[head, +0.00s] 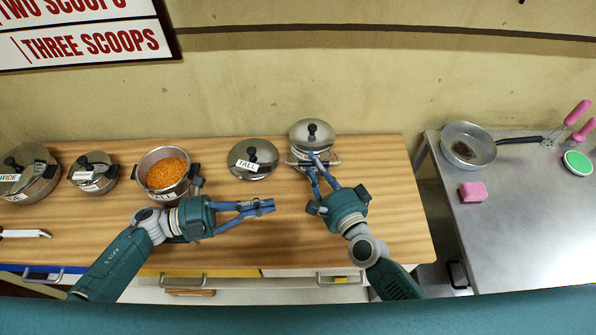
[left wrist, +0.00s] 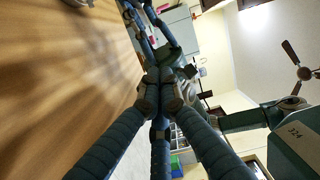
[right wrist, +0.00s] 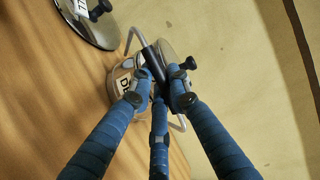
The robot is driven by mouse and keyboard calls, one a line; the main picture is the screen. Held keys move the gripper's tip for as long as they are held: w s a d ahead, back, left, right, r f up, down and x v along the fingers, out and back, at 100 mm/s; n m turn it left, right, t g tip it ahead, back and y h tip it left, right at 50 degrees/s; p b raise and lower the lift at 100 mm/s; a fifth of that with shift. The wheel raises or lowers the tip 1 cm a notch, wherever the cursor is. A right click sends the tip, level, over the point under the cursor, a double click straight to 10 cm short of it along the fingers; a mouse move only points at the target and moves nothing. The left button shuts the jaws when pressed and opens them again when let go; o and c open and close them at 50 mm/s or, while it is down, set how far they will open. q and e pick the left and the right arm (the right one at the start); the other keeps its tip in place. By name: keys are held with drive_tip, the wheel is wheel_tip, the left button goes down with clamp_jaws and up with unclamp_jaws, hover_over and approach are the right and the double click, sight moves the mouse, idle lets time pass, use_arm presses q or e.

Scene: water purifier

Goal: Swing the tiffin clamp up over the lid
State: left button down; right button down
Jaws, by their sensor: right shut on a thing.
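The steel tiffin (head: 299,151) stands near the table's back edge, with its domed lid (head: 306,130) and black knob on top. Its lid also shows in the right wrist view (right wrist: 176,45), beside part of a label on the body. The wire clamp (right wrist: 130,38) has a black grip bar and lies across the near side of the tiffin, by the lid's edge. My right gripper (head: 318,158) is shut on the clamp's black bar, whose middle the fingers partly hide. My left gripper (head: 268,206) is shut and empty above the table, left of my right arm.
A lid labelled TALL (head: 252,170) lies left of the tiffin. An open pot (head: 146,160) of orange food and two lidded pots stand further left. A metal counter (head: 520,235) at right holds a pan (head: 461,160) and a pink sponge (head: 473,190). The table's front middle is clear.

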use_arm(q)
drive_tip(key=w+d, duration=0.8)
drive_tip(key=w, duration=0.1)
drive_tip(key=shift+m+t+y, duration=0.3)
drive_tip(key=shift+d, duration=0.1)
